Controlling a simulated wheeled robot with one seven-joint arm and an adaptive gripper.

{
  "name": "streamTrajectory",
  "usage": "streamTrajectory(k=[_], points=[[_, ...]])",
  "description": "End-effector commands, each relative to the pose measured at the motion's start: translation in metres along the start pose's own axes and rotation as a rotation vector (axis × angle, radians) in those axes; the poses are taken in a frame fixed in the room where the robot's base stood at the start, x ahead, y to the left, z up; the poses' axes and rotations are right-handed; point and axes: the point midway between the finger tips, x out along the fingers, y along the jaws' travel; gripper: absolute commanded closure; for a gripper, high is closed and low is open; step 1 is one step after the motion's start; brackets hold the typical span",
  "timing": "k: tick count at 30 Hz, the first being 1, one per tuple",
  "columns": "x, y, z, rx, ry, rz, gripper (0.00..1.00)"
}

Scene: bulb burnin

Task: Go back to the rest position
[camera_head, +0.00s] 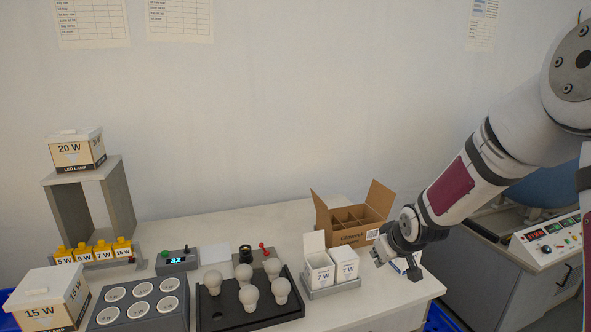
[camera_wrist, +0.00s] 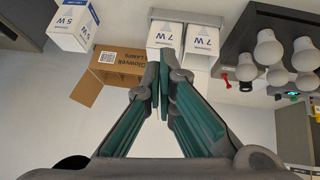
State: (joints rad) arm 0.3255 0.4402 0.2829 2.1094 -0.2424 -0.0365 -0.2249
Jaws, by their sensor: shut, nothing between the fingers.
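My gripper (camera_head: 396,262) is at the right of the table in the head view, above the table's right end, with nothing held. In the wrist view my gripper (camera_wrist: 163,98) shows its two green-padded fingers with the tips together. Two white 7 W boxes (camera_head: 332,266) stand in a grey holder just left of my gripper in the head view; the left box has its lid up. The 7 W boxes (camera_wrist: 186,38) also show beyond the fingertips in the wrist view. A small white box (camera_head: 404,265) is partly hidden behind my gripper.
An open cardboard carton (camera_head: 362,213) stands behind the 7 W boxes. A black tray (camera_head: 213,314) holds several bulbs. A grey socket block (camera_head: 109,317), 15 W box (camera_head: 42,300), 20 W box (camera_head: 75,150) on a stand and tester (camera_head: 176,263) are left. A control console (camera_head: 548,242) is right.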

Motion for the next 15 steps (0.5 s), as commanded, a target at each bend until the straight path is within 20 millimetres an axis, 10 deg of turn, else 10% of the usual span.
streamTrajectory(k=[15], points=[[-0.212,-0.027,0.026,0.122,-0.122,0.116,1.00]])
